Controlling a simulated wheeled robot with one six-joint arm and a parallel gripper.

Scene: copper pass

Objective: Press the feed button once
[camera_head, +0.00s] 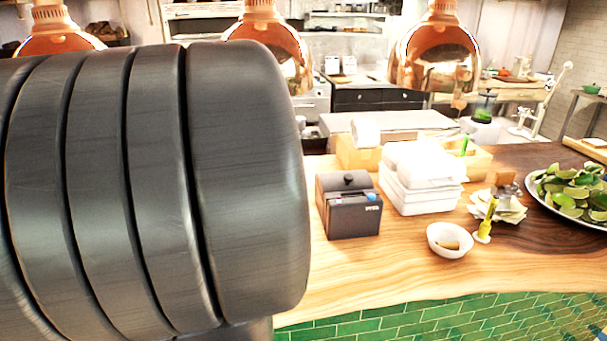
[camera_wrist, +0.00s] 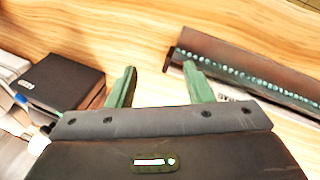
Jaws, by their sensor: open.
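A dark box-shaped printer (camera_head: 348,215) stands upright on the wooden counter in the head view. It has a rounded knob on top, a small blue button (camera_head: 372,196) at its upper right, and a pale label below that. My gripper (camera_wrist: 160,85) shows in the wrist view with two green fingers spread apart, nothing between them, above bare wood. A dark box with a small white mark (camera_wrist: 65,80) lies left of the fingers; I cannot tell whether it is the printer. In the head view my gripper is not seen; my dark arm fills the left.
A dark bar with teal dots (camera_wrist: 250,80) lies close to the right finger. White stacked containers (camera_head: 420,180), a white bowl (camera_head: 450,240) and a tray of limes (camera_head: 570,190) stand right of the printer. Copper lamps (camera_head: 435,60) hang above. The front counter strip is clear.

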